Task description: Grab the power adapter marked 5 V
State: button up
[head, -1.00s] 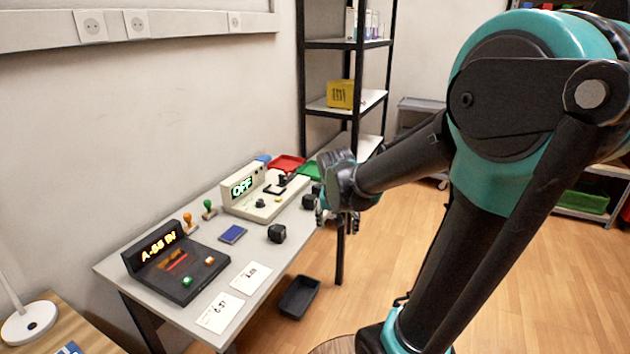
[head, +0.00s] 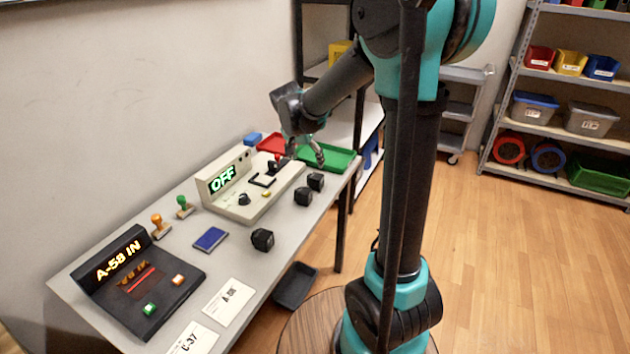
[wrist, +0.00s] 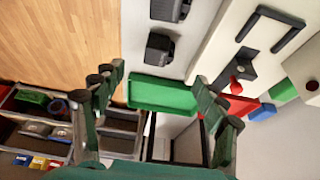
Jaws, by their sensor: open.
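Three black block-shaped power adapters sit on the grey table: a near one (head: 262,239), a middle one (head: 303,196) and a far one (head: 316,181). No voltage marking is legible on any, so I cannot tell which is the 5 V one. In the wrist view one adapter (wrist: 158,48) lies beyond my fingertips and another (wrist: 170,8) is cut by the top edge. My gripper (head: 303,150) is open and empty, above the table's far end, beyond the adapters in the head view. In the wrist view its fingers (wrist: 160,78) stand wide apart.
A beige tester (head: 250,190) reading "OFF" stands behind the adapters. A green tray (head: 340,158) and a red tray (head: 272,143) lie at the far end. A black console (head: 140,285), blue pad (head: 210,239), stamps and paper cards occupy the near part. A black bin (head: 296,286) is below the table edge.

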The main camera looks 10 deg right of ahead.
aim_at(314, 176)
jog(key=x, duration=0.8)
jog(key=shift+f, duration=0.15)
jog(key=shift+w+x, duration=0.15)
jog(key=shift+x, duration=1.1)
jog(key=shift+w+x, duration=0.15)
jog(key=shift+x, duration=1.15)
jog(key=shift+d+r, duration=0.2)
jog(key=c, duration=1.5)
jog(key=shift+r, duration=0.1)
